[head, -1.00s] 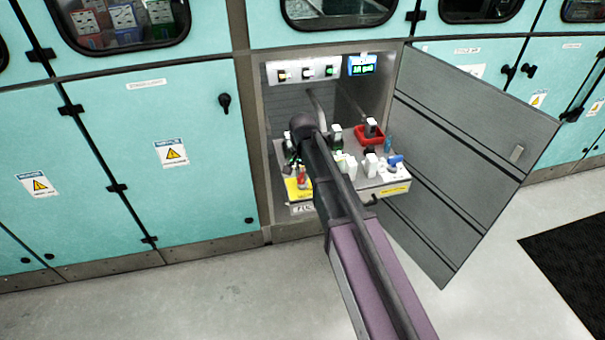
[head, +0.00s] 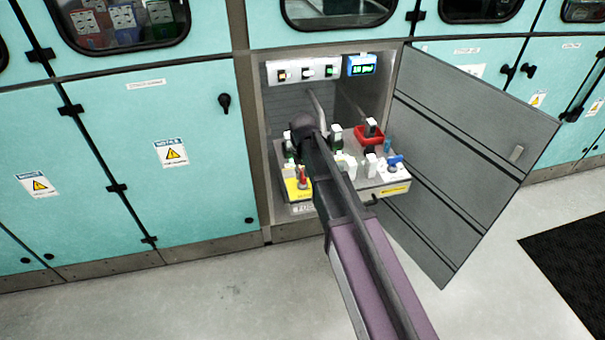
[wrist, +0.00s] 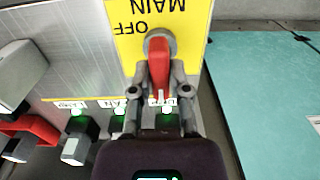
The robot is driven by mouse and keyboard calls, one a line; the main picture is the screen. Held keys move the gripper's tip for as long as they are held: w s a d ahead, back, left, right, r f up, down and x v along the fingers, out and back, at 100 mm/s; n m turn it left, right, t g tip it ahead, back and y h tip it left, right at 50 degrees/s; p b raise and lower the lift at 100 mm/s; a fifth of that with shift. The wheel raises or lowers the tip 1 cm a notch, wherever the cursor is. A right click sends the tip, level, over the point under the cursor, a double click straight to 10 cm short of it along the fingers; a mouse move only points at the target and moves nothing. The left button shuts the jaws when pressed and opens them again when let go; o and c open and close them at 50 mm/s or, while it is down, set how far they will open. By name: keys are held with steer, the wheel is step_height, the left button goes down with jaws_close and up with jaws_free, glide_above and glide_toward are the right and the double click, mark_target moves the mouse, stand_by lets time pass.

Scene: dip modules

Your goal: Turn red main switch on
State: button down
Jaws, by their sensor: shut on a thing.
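The red main switch (wrist: 159,72) is a red lever on a grey round pivot. It sits on a yellow plate (wrist: 125,60) reading MAIN and OFF, upside down in the wrist view. The lever points toward the bottom of that picture, away from those words; no ON label is readable. My gripper (wrist: 162,95) has one finger on each side of the lever and is shut on it near its free end. In the head view, the red lever (head: 303,177) and yellow plate (head: 292,193) show left of my arm, which hides part of the panel.
Green-lit modules (wrist: 120,117) stand close beside my fingers. A red tray (head: 370,137) and a blue-handled part (head: 395,160) are on the shelf's right. The cabinet door (head: 470,150) stands open at right. A small display (head: 361,65) is lit above.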

mark_target(302, 173)
stand_by(0.4)
steer(key=c, duration=0.6)
jaws_free()
steer(key=shift+m, duration=0.4)
steer(key=m, duration=0.3)
steer(key=shift+m, duration=0.3)
steer(key=m, duration=0.4)
step_height(302, 173, up, 14)
steer(key=p, duration=1.4)
steer(key=s+d+r+n+p, duration=0.1)
steer(key=s+d+n, duration=0.4)
steer(key=s+d, duration=1.3)
steer(key=shift+d, duration=0.75)
